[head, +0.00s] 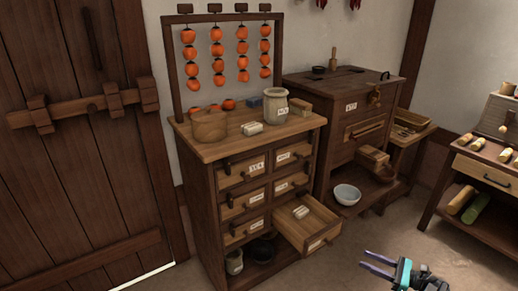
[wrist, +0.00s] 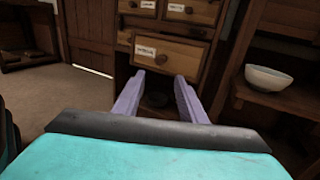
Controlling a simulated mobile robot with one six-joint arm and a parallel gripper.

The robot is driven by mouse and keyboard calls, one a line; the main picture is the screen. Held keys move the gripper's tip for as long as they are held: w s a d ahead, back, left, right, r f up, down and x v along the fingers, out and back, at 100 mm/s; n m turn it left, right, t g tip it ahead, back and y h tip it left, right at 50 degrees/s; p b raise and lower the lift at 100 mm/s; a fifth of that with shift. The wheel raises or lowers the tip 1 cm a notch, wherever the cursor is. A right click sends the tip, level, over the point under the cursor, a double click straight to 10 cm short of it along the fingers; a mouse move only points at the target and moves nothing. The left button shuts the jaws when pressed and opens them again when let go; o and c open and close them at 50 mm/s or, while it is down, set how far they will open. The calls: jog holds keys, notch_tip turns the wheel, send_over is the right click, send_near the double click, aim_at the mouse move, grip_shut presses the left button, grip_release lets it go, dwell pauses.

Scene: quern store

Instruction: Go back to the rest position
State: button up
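My gripper (head: 378,263) is at the lower right of the head view, out in front of the drawer cabinet and above the floor. In the wrist view my gripper (wrist: 160,98) shows two purple fingers spread apart with nothing between them. The wooden drawer cabinet (head: 222,150) stands in the middle of the head view. Its lower right drawer (head: 318,238) is pulled out, with small pale blocks (head: 300,211) inside. The wrist view faces the cabinet's labelled drawer fronts (wrist: 168,52), and the fingers point toward its lower part.
A white bowl (head: 347,194) sits on the low shelf of the dark wooden chest (head: 345,85). A side table (head: 480,170) with rolls stands at the right. A barred wooden door (head: 75,150) is at the left. The floor (head: 350,262) beside my gripper is clear.

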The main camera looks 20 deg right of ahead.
jog(key=a+f+n+g+p, duration=0.2)
jog(key=a+f+n+g, duration=0.15)
jog(key=a, duration=0.65)
jog(key=s+a+f+n+g+p, duration=0.1)
jog(key=a+f+n+g+p, duration=0.3)
jog(key=a, duration=0.7)
jog(key=a+f+n+g+p, duration=0.1)
jog(key=a+n+g, duration=0.3)
jog(key=a, duration=0.6)
jog(key=s+a+n+g+h+p, duration=0.3)
jog(key=s+a+n+h+p, duration=0.1)
jog(key=s+n, duration=0.4)
jog(key=s+a+n+g+h+p, duration=0.4)
jog(key=s+a+n+h, duration=0.3)
jog(key=s, duration=0.4)
jog(key=shift+n+h+p, duration=0.3)
jog(key=shift+n+h, duration=0.1)
jog(key=shift+n, duration=0.25)
